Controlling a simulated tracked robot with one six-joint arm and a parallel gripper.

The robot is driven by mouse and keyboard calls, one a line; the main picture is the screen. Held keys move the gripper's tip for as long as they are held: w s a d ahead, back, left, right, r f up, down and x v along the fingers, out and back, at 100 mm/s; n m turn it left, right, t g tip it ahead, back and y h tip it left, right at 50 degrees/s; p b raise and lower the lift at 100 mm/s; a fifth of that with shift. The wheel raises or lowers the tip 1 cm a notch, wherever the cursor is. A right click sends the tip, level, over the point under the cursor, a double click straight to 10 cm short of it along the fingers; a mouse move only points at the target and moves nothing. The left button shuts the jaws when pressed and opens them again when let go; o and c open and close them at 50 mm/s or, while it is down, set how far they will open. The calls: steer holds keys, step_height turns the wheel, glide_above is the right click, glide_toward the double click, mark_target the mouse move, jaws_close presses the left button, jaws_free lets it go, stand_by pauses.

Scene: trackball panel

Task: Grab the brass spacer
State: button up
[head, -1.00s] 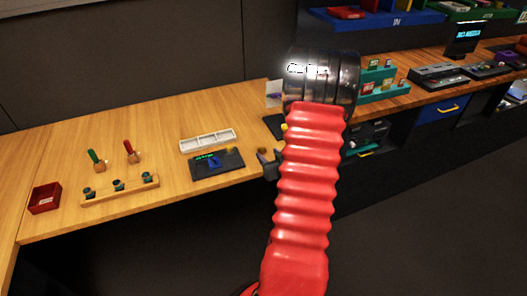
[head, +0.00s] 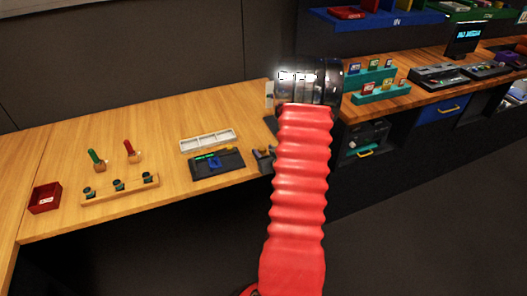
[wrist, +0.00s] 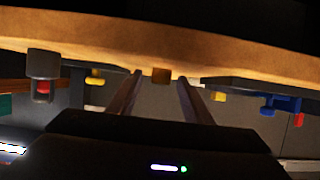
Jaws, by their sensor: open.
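The brass spacer (wrist: 161,75) is a small brown-gold block at the table edge in the wrist view, where the table (wrist: 240,62) appears upside down along the top. My gripper (wrist: 160,80) is open. Its two dark fingers reach toward the spacer, which shows between their tips. I cannot tell whether the tips are beside it or still short of it, and no contact is visible. In the head view my gripper (head: 264,160) is a small dark shape left of my red arm, near the dark tray's right end. The spacer is not clear there.
A dark tray (head: 217,165) with blue and yellow parts lies left of my gripper, with a white compartment tray (head: 207,140) behind it. A grey holder (wrist: 42,63) shows left in the wrist view. Screwdrivers, a wooden rack (head: 120,190) and a red bin (head: 45,198) stand farther left.

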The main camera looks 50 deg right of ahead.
steer(key=shift+c, duration=0.3)
steer(key=c, duration=1.1)
